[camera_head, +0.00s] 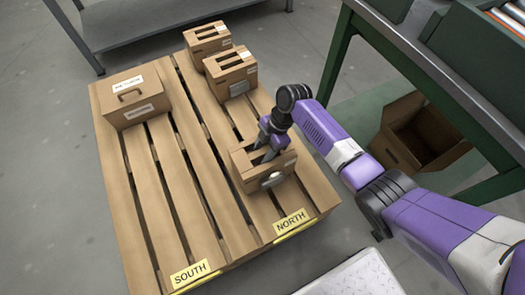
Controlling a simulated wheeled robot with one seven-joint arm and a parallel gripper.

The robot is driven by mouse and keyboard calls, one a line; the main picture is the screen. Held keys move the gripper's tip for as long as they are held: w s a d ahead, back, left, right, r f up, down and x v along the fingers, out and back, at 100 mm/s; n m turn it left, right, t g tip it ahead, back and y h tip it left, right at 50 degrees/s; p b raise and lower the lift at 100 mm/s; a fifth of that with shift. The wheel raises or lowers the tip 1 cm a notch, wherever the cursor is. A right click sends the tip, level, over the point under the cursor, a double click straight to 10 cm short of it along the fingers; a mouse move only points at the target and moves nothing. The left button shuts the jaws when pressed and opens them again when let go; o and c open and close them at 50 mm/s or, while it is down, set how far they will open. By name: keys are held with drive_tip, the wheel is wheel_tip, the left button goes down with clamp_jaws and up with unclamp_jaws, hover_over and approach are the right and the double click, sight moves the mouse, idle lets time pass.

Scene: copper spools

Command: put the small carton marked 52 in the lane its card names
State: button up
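A pallet (180,190) carries several cartons. Its front edge has a yellow SOUTH label (190,274) on the left and a yellow NORTH label (291,222) on the right. A small open-topped carton (244,176) stands on the right side behind NORTH. My gripper (266,150) is at this carton's top, with its fingers down at the slots; whether they grip is unclear. Two similar slotted cartons (231,72) (207,40) stand at the back right. A closed carton (133,97) with a handle and white labels stands back left. I cannot read a 52 on any carton.
A dark green table or conveyor frame (470,50) stands at the right, with an open brown box (420,130) beneath it. A grey metal shelf (150,20) is behind the pallet. The front left and middle slats are bare.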

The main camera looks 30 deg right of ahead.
drive_tip(key=shift+r, duration=0.1)
drive_tip(key=p+v, duration=0.3)
drive_tip(key=v, duration=0.9)
drive_tip(key=shift+p, duration=0.4)
